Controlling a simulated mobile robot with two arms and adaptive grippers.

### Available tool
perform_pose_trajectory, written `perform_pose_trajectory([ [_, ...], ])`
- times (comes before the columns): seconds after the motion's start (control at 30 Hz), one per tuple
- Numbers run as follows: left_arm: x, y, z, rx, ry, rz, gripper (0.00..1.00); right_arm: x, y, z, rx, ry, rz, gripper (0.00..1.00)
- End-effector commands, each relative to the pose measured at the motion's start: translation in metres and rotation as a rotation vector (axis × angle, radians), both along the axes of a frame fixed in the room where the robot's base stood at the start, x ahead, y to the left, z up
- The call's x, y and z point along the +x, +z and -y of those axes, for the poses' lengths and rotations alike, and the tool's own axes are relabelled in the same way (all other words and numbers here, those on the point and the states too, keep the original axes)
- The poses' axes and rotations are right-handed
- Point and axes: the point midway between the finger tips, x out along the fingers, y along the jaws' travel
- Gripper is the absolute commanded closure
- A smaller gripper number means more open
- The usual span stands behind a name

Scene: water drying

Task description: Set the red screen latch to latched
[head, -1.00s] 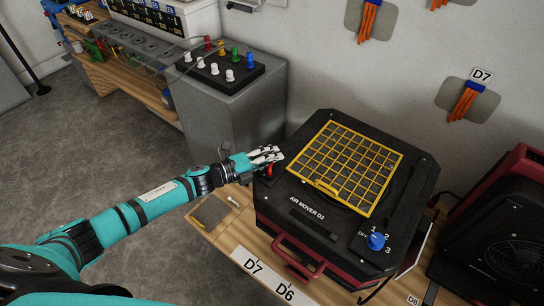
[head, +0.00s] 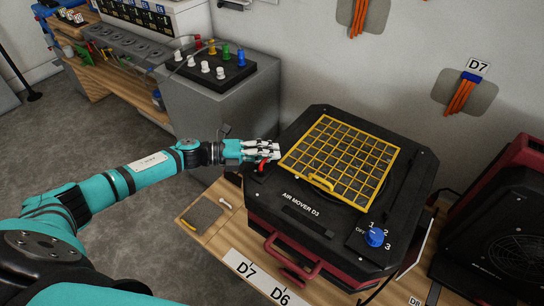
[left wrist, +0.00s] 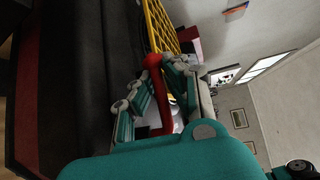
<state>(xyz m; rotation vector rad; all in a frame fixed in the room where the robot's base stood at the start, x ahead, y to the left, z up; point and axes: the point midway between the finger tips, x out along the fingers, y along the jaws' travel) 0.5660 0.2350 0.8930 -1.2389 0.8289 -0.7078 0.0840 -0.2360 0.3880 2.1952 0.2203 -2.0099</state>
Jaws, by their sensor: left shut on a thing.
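The red screen latch (head: 262,165) is at the left edge of the black AIR MOVER D3 top, beside the yellow grid screen (head: 340,160). My left gripper (head: 266,151) is at the latch and shut on it. In the left wrist view the red latch (left wrist: 160,92) stands between the grey-tipped fingers (left wrist: 152,88), with its rounded top showing and its lower part partly hidden. The yellow screen (left wrist: 160,28) lies flat in its frame. I cannot read a latched mark. My right gripper is not in view.
A blue knob (head: 375,237) is at the front right of the air mover, and a dark red handle (head: 292,258) is on its front. A grey cabinet with a black knob panel (head: 212,68) stands behind left. Another dark machine (head: 500,240) is at right.

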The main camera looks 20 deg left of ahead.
Motion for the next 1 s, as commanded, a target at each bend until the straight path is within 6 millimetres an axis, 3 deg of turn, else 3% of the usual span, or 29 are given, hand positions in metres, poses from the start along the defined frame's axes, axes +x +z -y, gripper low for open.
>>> perform_pose_trajectory([
  [0.23, -0.002, -0.004, 0.000, 0.004, -0.001, -0.010, 1.00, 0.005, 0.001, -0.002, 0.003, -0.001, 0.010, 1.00],
  [0.27, -0.002, -0.004, 0.000, 0.003, -0.001, -0.011, 0.89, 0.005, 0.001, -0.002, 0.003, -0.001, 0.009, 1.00],
  [0.37, -0.002, -0.004, 0.000, 0.004, 0.000, -0.010, 0.77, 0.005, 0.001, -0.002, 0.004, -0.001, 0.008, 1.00],
  [0.67, -0.002, -0.002, -0.003, 0.003, 0.001, -0.005, 0.77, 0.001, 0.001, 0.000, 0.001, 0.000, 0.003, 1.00],
  [0.77, -0.007, 0.000, -0.011, 0.003, 0.002, -0.005, 0.77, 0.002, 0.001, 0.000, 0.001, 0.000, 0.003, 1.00],
  [1.0, -0.033, 0.006, -0.052, 0.006, 0.002, -0.008, 0.77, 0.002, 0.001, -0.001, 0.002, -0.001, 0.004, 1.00],
])
